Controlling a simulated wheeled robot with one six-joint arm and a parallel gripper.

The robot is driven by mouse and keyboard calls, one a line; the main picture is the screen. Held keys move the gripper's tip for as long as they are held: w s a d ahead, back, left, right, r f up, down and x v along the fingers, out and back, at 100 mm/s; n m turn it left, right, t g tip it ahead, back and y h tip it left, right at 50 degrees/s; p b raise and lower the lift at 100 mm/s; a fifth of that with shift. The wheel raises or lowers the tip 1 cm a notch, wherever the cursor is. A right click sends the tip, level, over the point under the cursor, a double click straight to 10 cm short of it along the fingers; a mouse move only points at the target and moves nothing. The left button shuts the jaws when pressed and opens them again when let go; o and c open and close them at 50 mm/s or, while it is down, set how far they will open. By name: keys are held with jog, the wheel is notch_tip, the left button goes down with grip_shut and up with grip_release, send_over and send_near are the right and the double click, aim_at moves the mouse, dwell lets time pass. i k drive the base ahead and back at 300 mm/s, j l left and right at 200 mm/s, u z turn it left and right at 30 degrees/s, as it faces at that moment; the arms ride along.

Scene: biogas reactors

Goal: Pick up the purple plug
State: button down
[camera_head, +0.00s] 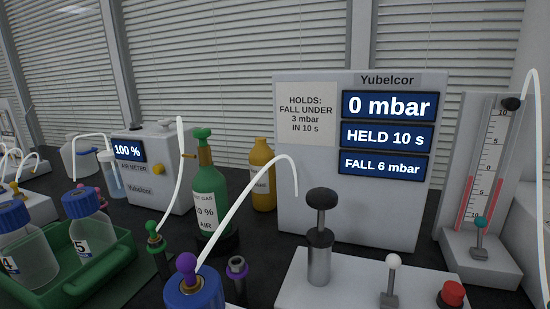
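A purple plug (187,263) with a round head stands upright on top of a blue bottle cap (194,293) at the bottom edge, left of centre. A white tube (240,212) rises beside it and arcs up to the right; its exact joint with the plug or cap is hard to tell. Right of the cap is a dark holder with a purple collar and a grey top (237,265), with no plug on it. My gripper does not show in this view.
A green tray (118,258) with blue-capped bottles stands at left. A holder with a green plug (151,227) and a green gas bottle (208,185) stand behind the purple plug. The pressure box (430,215) reads 0 mbar. A metal plunger (320,255) rises at right.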

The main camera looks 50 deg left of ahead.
aim_at(187, 264)
jog(key=k+j+u, duration=0.6)
jog(key=k, duration=0.2)
